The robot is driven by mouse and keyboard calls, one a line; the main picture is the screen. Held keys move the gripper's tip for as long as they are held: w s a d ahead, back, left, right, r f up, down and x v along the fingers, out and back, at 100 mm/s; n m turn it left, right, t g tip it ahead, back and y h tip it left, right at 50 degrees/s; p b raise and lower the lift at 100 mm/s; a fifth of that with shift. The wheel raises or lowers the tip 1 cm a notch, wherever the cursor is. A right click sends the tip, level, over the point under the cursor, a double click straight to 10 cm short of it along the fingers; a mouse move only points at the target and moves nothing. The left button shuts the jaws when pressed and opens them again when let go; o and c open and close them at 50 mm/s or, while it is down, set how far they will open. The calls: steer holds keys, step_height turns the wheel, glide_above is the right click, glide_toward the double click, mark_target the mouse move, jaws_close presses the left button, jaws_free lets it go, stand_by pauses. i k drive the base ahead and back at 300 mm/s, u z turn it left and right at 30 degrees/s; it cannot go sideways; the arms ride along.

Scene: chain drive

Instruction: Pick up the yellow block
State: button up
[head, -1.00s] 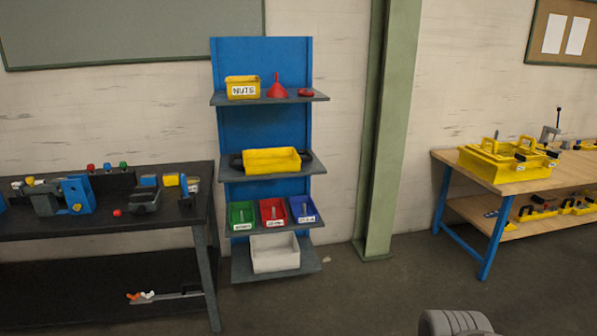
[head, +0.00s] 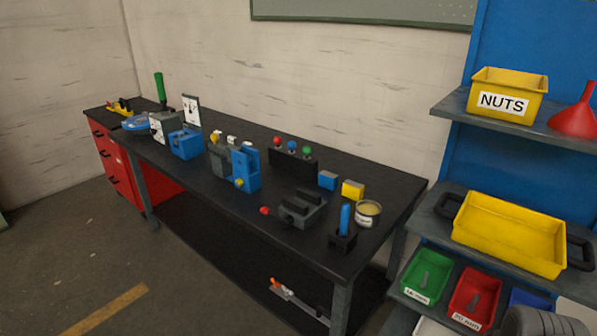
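The yellow block (head: 353,190) sits on the black workbench (head: 385,200) toward its right end. A blue block (head: 328,180) is just to its left, and a round tin with a yellow top (head: 368,213) is just in front and to its right. A rounded grey part, seemingly of my own arm, shows at the bottom right corner. My gripper's fingers are not in view.
A dark vise-like block (head: 300,208) and a holder with a blue stick (head: 343,230) stand in front of the yellow block. A blue shelf unit with a yellow NUTS bin (head: 505,93) and a yellow tray (head: 510,232) is close on the right. Floor at lower left is clear.

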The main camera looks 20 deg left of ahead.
mark_target(353, 190)
steer(key=u, duration=0.8)
steer(key=i, duration=1.55)
steer(key=u, duration=0.65)
